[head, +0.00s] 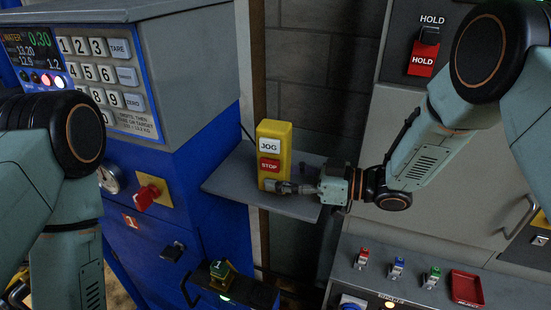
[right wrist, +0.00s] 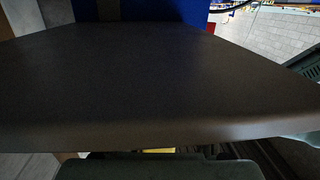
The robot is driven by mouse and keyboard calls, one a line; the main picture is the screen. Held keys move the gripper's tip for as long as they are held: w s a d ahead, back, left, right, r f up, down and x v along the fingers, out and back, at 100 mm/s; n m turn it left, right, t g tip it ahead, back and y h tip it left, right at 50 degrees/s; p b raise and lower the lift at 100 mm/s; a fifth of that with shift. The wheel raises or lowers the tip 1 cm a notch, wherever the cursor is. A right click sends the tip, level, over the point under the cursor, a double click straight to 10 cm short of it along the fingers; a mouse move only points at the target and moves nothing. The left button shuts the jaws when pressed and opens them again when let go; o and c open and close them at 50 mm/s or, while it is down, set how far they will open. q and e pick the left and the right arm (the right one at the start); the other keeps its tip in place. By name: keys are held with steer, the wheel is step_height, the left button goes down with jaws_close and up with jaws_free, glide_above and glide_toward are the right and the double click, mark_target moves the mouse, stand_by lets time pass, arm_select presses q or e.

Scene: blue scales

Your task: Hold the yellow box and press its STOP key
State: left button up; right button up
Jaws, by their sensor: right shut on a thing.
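My right gripper (head: 282,187) comes in from the right and is shut on the lower part of the box, just below the STOP key. In the right wrist view, the dark shelf (right wrist: 150,85) fills most of the picture, and only a sliver of the yellow box (right wrist: 158,150) shows at the bottom. My left arm is at the left of the head view; its gripper does not show.
A blue scale cabinet with a number keypad (head: 100,72) and a red knob (head: 146,196) stands left of the shelf. A HOLD switch (head: 424,52) is on the grey panel at upper right. A console with small switches and a red tray (head: 467,287) is at lower right.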

arm_select(q)
jaws_close()
steer(key=shift+w, duration=0.1)
stand_by(1.1)
